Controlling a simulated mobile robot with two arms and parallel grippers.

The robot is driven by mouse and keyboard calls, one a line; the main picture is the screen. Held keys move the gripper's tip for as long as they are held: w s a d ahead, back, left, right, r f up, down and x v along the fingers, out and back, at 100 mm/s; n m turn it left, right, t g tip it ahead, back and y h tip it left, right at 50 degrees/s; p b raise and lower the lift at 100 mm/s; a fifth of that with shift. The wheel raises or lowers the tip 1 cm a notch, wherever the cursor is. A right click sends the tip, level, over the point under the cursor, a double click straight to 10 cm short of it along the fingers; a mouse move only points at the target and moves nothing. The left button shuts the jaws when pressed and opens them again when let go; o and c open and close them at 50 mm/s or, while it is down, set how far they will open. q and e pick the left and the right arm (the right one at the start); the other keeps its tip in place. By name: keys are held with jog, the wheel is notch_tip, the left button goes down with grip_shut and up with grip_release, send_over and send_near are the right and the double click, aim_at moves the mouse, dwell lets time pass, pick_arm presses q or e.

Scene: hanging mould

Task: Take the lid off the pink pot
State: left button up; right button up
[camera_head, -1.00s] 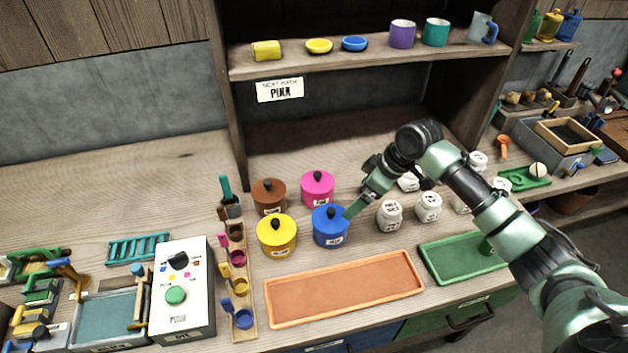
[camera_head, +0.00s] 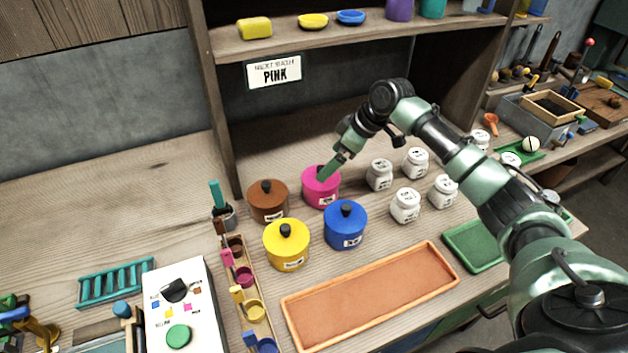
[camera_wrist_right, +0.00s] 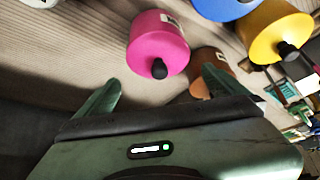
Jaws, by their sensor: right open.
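The pink pot (camera_head: 318,194) stands on the bench, at the back right of a group of lidded pots. Its lid is on, and in the head view my right gripper (camera_head: 326,172) covers part of the lid and its knob. In the right wrist view the pink pot (camera_wrist_right: 157,45) shows with its dark lid knob (camera_wrist_right: 160,69) pointing towards the jaws. My right gripper (camera_wrist_right: 160,88) is open and empty, with its fingers spread wide; the knob lies between their directions, and I see no contact. My left gripper is not in view.
Brown (camera_head: 267,203), yellow (camera_head: 287,247) and blue (camera_head: 345,228) pots stand close beside the pink one. White jars (camera_head: 405,205) stand to the right. An empty orange tray (camera_head: 370,297) lies in front. A shelf (camera_head: 350,38) with a "PINK" sign (camera_head: 274,71) is above.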

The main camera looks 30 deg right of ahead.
aim_at(321, 167)
jog(key=shift+w+a+f, duration=0.2)
jog(key=shift+w+f, duration=0.05)
jog(key=shift+f, duration=0.4)
jog(key=p+x, duration=0.1)
jog(key=x, duration=0.4)
jog(key=shift+w+r+p, duration=0.1)
jog(key=shift+w+p, duration=0.05)
jog(key=shift+p, duration=0.2)
jog(key=shift+d, duration=0.1)
jog(key=c, duration=1)
jog(key=shift+r, duration=0.15)
